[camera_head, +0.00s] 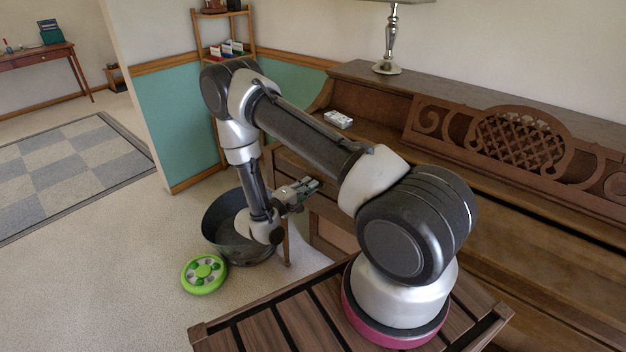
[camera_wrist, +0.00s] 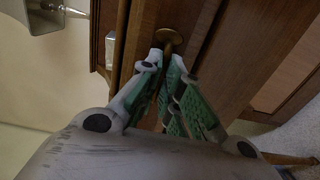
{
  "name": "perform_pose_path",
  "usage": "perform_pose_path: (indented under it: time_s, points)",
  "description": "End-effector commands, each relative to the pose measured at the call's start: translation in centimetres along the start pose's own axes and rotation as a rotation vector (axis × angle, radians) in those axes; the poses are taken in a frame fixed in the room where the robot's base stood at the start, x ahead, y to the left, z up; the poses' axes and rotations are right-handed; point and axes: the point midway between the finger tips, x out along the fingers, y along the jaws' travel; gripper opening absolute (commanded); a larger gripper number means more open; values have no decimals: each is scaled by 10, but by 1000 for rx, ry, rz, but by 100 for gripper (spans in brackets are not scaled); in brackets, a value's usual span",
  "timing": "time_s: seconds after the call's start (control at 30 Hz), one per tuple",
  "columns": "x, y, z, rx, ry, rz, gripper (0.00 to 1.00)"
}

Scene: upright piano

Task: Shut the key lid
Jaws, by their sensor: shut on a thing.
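The upright piano (camera_head: 585,245) stands along the wall at right. Its wooden front shows below the carved music stand, and no keys are visible. I cannot tell the key lid's angle, as my arm covers part of the front. My gripper (camera_head: 312,184) is at the piano's left front edge. In the wrist view, its green-padded fingers (camera_wrist: 166,58) are closed together at a round brass knob (camera_wrist: 169,37) on a brown wooden panel (camera_wrist: 196,25). The fingers hide the knob's stem.
A lamp (camera_head: 388,45) and a small white box (camera_head: 338,119) rest on the piano. A dark round tub (camera_head: 215,218) and a green wheel-like toy (camera_head: 204,274) are on the carpet below my forearm. A wooden shelf (camera_head: 250,35) stands behind.

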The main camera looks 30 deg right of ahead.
Motion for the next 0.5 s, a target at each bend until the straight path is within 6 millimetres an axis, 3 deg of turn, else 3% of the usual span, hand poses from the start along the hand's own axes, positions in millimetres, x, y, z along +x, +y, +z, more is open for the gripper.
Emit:
perform_pose_path:
  time_s: [0.03, 0.23, 0.27, 0.33, 0.5]
  points:
    - [-2, -8, 2, -5, 3, -17, 0]
    - [-3, -9, 2, -9, 6, -18, 0]
    - [-3, -9, 2, -9, 6, -18, 13]
    - [-3, -8, 2, -9, 6, -17, 25]
    - [-2, -7, 2, -7, 5, -14, 28]
